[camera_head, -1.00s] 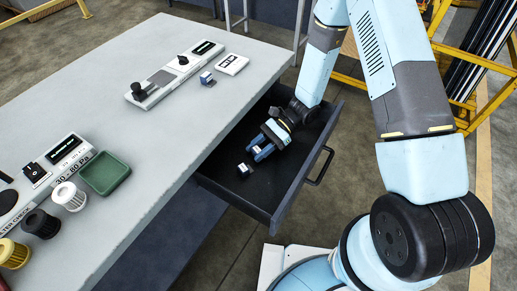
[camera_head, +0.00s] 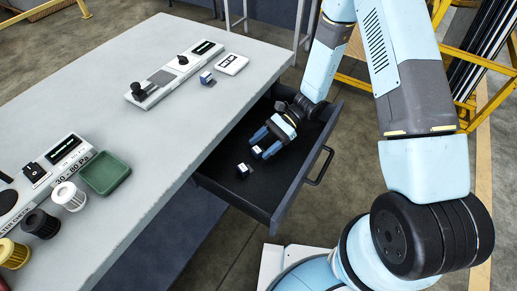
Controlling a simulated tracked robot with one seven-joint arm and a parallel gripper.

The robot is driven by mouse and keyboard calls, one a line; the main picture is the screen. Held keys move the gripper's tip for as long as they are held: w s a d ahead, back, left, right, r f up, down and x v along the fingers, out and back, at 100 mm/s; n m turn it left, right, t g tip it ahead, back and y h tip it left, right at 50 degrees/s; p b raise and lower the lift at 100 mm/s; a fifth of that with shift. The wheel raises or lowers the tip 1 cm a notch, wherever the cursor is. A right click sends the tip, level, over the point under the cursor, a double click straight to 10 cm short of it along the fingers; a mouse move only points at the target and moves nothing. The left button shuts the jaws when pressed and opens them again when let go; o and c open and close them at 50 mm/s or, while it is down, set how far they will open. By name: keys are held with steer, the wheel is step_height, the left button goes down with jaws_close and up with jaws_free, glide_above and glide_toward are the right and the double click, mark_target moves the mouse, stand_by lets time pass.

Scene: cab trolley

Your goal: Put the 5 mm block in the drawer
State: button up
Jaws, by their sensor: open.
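The drawer (camera_head: 205,183) is pulled out from under the grey table, its dark floor showing. My gripper (camera_head: 261,143) is inside the drawer, pointing down and left, its two blue fingers spread. A small dark block with a white label (camera_head: 256,151) is at the fingertips; whether it touches a finger I cannot tell. A second similar block (camera_head: 243,169) lies on the drawer floor, a little nearer and to the left. A third small blue-grey block (camera_head: 207,78) stands on the table top. The labels are too small to read, so I cannot tell which is the 5 mm block.
The table (camera_head: 170,140) carries a gauge device (camera_head: 165,84), a white card (camera_head: 232,65), a green tray (camera_head: 107,173) and several filter-like cylinders. The drawer's front wall and handle (camera_head: 320,167) stand close to my gripper's right.

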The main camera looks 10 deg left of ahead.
steer(key=v, duration=0.9)
steer(key=shift+w+d, duration=0.1)
steer(key=shift+w+d+r, duration=0.15)
steer(key=shift+r, duration=0.2)
steer(key=s+d+r+n+t+h, duration=0.1)
steer(key=d+r+n+t+h, duration=0.3)
steer(key=r, duration=0.7)
steer(key=d+r+n+t+h, duration=0.1)
steer(key=d+r+n+t, duration=0.1)
steer(key=d+r, duration=0.7)
steer(key=s+d+r+n+t+h, duration=0.1)
steer(key=s+d+r+t+h, duration=0.1)
steer(key=s+d+r+t, duration=0.2)
steer(key=s+d+r+n+t+h, duration=0.2)
steer(key=s+d+r+t, duration=0.3)
steer(key=s+r, duration=0.5)
step_height(320, 180, up, 5)
steer(key=shift+s+d+r+h, duration=0.2)
steer(key=shift+d+h, duration=0.1)
steer(key=shift+d, duration=0.8)
steer(key=shift+c, duration=0.4)
